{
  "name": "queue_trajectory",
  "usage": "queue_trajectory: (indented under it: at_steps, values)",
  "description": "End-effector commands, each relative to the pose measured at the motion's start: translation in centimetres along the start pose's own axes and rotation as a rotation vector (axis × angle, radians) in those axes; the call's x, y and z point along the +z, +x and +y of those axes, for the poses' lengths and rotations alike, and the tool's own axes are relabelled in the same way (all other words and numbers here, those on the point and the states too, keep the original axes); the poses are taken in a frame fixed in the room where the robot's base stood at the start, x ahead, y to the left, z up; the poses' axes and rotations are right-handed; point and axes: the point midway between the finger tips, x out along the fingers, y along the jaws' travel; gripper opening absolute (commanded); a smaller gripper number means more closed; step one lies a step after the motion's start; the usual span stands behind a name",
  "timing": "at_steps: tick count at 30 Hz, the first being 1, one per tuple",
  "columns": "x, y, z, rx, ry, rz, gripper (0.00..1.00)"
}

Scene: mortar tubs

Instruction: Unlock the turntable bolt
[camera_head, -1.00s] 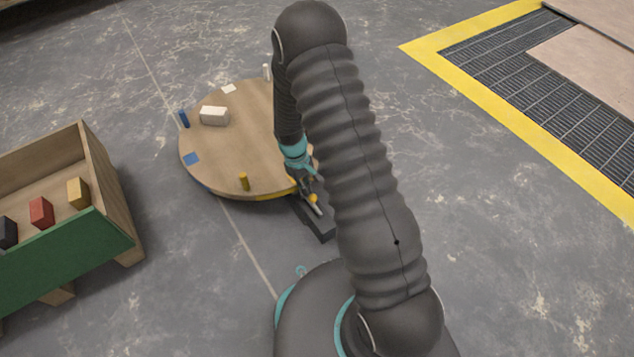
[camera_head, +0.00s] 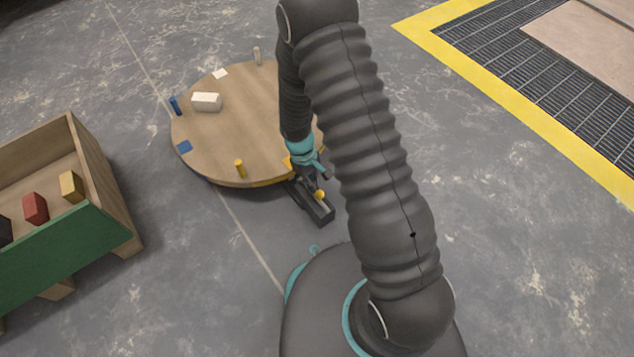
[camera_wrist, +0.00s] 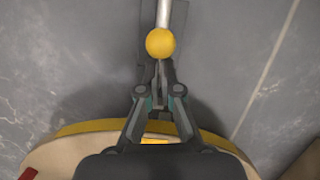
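The bolt's yellow round knob (camera_head: 320,194) shows on the dark bolt housing (camera_head: 319,212) at the near right edge of the round wooden turntable (camera_head: 225,140). In the wrist view the yellow knob (camera_wrist: 160,43) is just beyond my fingertips, with the pale metal rod (camera_wrist: 164,13) running on past it. My gripper (camera_wrist: 160,68) has its fingers drawn together, with nothing visible between them. The tips are on the turntable side of the knob; I cannot tell whether they touch it. In the head view my gripper (camera_head: 309,184) is partly hidden by my arm.
On the turntable are a white block (camera_head: 206,102), a yellow peg (camera_head: 239,168), a blue peg (camera_head: 175,105) and a pale peg (camera_head: 257,55). A green-sided wooden crate (camera_head: 75,245) with coloured blocks stands at left. A yellow-edged floor grate (camera_head: 530,75) is at right.

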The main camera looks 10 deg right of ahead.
Motion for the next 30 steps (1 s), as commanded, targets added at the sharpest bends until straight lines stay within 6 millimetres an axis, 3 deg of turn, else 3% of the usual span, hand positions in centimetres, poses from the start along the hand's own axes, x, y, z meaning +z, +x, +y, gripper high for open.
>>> queue_trajectory:
  at_steps: [16, 30]
  values:
    - [0.3, -8.8, -0.4, 0.001, -0.004, -0.001, 0.00]
    - [0.2, -9.5, -0.5, 0.001, -0.006, -0.002, 0.00]
